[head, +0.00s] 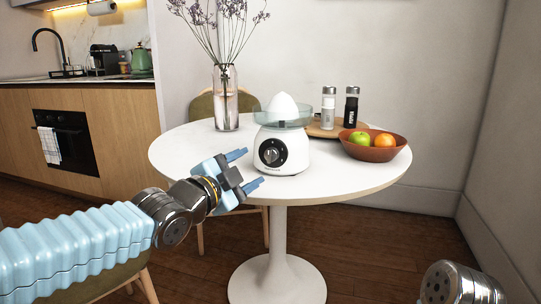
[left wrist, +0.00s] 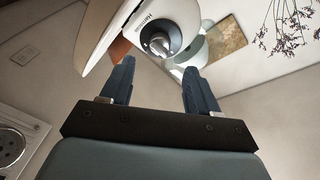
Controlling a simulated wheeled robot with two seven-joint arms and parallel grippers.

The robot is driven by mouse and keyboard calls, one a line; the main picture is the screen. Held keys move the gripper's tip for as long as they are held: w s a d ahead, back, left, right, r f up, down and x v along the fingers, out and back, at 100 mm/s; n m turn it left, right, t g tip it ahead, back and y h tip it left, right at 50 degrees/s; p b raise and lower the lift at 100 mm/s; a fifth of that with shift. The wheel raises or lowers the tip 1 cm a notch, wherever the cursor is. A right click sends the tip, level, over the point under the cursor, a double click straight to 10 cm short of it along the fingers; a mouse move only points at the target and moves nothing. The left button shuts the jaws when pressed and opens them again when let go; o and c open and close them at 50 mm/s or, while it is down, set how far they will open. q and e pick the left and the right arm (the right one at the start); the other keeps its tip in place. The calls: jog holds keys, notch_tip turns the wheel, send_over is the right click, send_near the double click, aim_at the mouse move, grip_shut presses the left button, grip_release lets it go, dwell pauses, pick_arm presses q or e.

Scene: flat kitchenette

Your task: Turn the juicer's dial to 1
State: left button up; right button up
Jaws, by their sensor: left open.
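The white juicer (head: 284,142) stands upright on the round white table (head: 205,150), with a clear bowl and a white cone on top. Its dial (head: 272,153) is a silver knob on a black round face at the front left of its body. My left gripper (head: 247,169) is open and empty, just left of the dial and apart from it. In the left wrist view the juicer (left wrist: 175,18) and its dial (left wrist: 158,44) show beyond the open fingertips of the left gripper (left wrist: 157,75). The dial's marks are too small to read. My right gripper is not in view.
A glass vase (head: 226,100) with dried flowers stands behind and left of the juicer. A brown fruit bowl (head: 372,153) and a wooden tray (head: 318,131) with two shakers (head: 328,107) are to its right. The table's front left is clear.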

aim_at(267, 157)
pick_arm(q)
jog(key=p+x, duration=0.1)
jog(key=x, duration=0.7)
jog(key=shift+a, duration=0.1)
jog(key=c, duration=1)
